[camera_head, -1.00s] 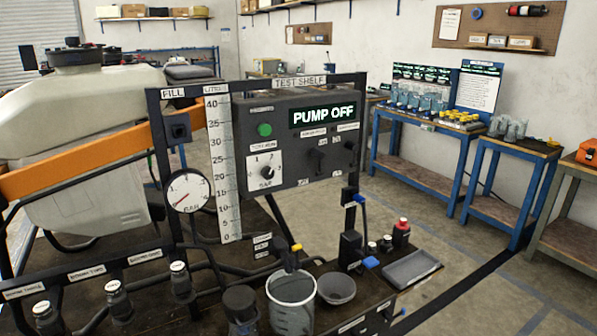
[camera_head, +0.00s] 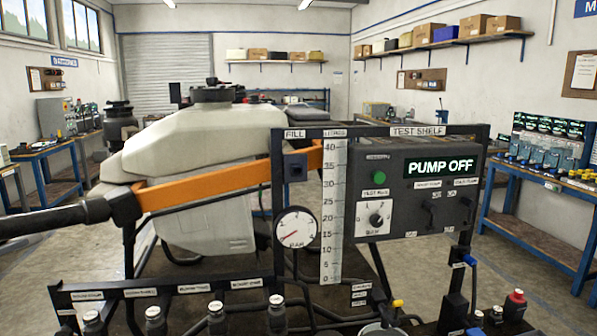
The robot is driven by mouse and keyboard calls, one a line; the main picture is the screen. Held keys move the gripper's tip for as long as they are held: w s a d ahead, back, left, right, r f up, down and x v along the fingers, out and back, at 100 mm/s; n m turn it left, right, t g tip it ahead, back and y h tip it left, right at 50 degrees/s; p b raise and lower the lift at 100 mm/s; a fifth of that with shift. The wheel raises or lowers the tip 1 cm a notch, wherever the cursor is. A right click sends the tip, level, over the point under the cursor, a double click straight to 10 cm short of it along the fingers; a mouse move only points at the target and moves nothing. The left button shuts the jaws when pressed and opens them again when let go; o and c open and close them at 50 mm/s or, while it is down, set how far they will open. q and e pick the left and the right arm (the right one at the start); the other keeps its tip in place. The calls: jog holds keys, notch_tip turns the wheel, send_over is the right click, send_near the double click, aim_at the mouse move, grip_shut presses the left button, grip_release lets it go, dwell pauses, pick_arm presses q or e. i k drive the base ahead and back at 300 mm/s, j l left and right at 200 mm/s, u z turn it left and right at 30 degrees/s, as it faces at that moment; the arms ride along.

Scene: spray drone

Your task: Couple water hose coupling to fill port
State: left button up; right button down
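The fill port (camera_head: 295,168) is a dark square fitting with a round opening, under the FILL label on the upper left of the black test shelf frame (camera_head: 480,160). No coupling sits in front of it. I cannot make out the water hose coupling for certain. Black hoses run low behind the frame, and a yellow-tipped fitting (camera_head: 397,303) stands over a partly cut-off beaker at the bottom edge. Neither of my grippers shows in the head view.
The white drone tank (camera_head: 200,140) with an orange arm (camera_head: 200,188) stands behind the shelf at left. A control panel (camera_head: 400,205) reads PUMP OFF, beside a gauge (camera_head: 296,228). Several capped bottles (camera_head: 216,318) line the front. A blue bench (camera_head: 540,215) is at right.

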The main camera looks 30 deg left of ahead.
aim_at(468, 259)
jog(key=i+l+z, duration=0.1)
jog(key=i+l, duration=0.6)
jog(key=i+l+z, duration=0.15)
jog(key=i+l, duration=0.5)
jog(key=i, duration=0.15)
